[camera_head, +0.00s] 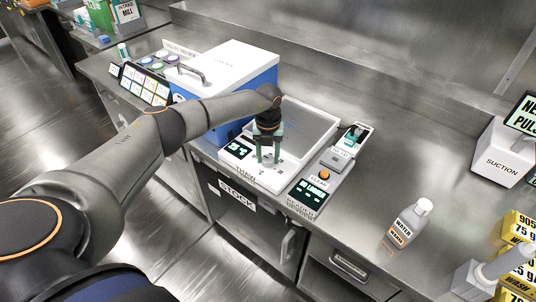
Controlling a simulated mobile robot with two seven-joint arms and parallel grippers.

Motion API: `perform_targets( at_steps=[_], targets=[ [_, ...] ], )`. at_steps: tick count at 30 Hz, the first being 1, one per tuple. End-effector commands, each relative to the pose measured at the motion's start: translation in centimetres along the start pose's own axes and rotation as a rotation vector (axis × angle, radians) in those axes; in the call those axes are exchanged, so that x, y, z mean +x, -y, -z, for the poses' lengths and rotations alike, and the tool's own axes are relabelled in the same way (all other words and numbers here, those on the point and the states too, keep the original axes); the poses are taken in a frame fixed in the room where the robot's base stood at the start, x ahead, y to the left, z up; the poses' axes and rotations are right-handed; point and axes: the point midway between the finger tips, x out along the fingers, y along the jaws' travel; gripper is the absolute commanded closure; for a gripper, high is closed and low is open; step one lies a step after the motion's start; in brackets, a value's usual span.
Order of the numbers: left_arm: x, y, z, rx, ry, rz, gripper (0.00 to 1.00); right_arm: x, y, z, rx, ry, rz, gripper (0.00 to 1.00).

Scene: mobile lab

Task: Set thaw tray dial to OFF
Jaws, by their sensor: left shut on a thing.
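The thaw tray (300,129) is a white unit with a grey recessed plate, set on the steel bench in the middle of the view. Its front panel has a dark display (238,149) with green digits and a dial (267,160) with small marks around it. My left gripper (267,157) points down over this panel, with its greenish fingers shut on the dial. The fingers hide most of the dial, so I cannot tell which mark it points to. My right gripper is not in view.
A blue and white box (225,75) stands close behind my left forearm. A reader unit (311,190) with an orange button (324,174) sits right of the tray. A white bottle (407,223) and a suction box (503,152) stand farther right, with clear bench between.

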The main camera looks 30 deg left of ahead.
Motion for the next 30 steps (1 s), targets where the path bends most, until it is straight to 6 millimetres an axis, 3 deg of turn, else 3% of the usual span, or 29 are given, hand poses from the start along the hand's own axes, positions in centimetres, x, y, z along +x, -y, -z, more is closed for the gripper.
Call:
perform_targets(
  at_steps=[14, 15, 22, 30],
  targets=[
    [-0.06, -0.05, -0.08, -0.015, 0.001, 0.0, 1.0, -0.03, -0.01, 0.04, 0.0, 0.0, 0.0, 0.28],
    [-0.06, -0.04, -0.08, -0.015, 0.001, 0.0, 0.47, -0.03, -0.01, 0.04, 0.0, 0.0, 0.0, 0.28],
    [-0.04, -0.02, -0.05, -0.013, 0.001, 0.0, 0.21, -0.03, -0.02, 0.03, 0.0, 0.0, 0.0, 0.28],
    [-0.16, 0.01, -0.04, -0.012, 0.001, 0.001, 0.21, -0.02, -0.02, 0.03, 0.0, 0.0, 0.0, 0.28]
  ],
)
